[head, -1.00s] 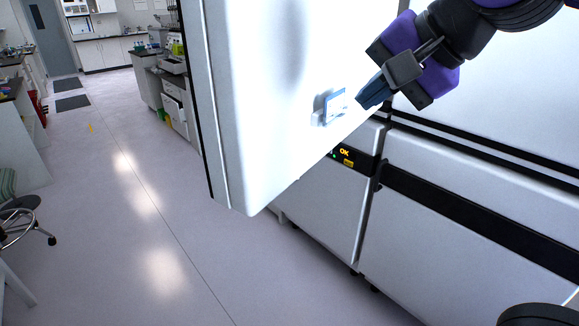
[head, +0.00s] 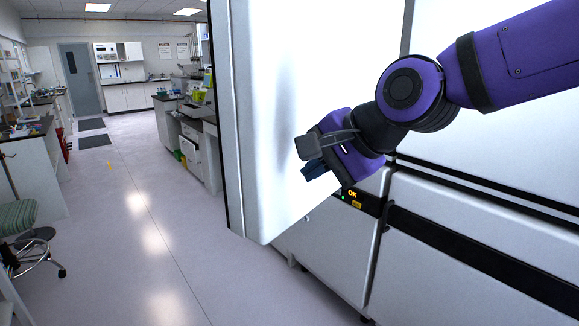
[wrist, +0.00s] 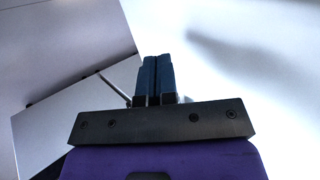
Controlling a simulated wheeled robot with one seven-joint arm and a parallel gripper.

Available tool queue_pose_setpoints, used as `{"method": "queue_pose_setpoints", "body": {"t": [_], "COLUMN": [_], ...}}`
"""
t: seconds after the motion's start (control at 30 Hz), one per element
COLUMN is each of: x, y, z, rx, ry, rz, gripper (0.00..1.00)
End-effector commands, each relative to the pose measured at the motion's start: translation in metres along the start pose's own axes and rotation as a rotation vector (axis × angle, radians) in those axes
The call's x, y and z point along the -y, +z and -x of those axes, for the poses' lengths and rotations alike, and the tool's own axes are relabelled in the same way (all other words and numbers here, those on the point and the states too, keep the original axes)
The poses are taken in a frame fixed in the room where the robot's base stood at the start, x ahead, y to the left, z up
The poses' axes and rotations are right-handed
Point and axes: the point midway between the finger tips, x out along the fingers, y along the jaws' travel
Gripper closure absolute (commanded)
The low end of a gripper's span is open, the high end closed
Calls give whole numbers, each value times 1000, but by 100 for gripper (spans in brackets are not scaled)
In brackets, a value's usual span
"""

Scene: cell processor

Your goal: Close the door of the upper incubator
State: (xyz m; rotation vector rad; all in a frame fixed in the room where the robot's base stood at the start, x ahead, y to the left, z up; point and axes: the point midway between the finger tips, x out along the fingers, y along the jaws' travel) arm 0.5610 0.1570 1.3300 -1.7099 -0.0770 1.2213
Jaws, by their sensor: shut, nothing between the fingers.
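The upper incubator's white door (head: 265,110) stands open, its outer edge swung out toward the aisle. My gripper (head: 313,170) is in front of the door's lower part, with its blue fingers pointing left and down. Its fingers are shut together and empty, as the wrist view (wrist: 154,78) shows. A bright white surface, likely the door (wrist: 255,80), fills the right of the wrist view. I cannot tell whether the fingers touch the door. The door's small latch does not show and may be behind my gripper.
The lower unit (head: 330,245) is closed below, with a lit "OK" display (head: 352,195) on its dark band. The floor (head: 130,220) to the left is open. A lab bench (head: 195,145) stands beyond the door, and a stool (head: 35,240) is at far left.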

Motion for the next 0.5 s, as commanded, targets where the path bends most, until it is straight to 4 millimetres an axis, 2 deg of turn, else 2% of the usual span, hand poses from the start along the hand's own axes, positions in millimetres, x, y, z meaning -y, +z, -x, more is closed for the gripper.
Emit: {"method": "queue_pose_setpoints", "body": {"t": [0.13, 0.2, 0.5], "x": [0, 7, 24], "y": [2, 1, 0], "z": [-18, -24, -42], "rx": [2, 1, 0], "ry": [3, 1, 0], "rz": [4, 3, 2], "gripper": [100, 100, 100]}}
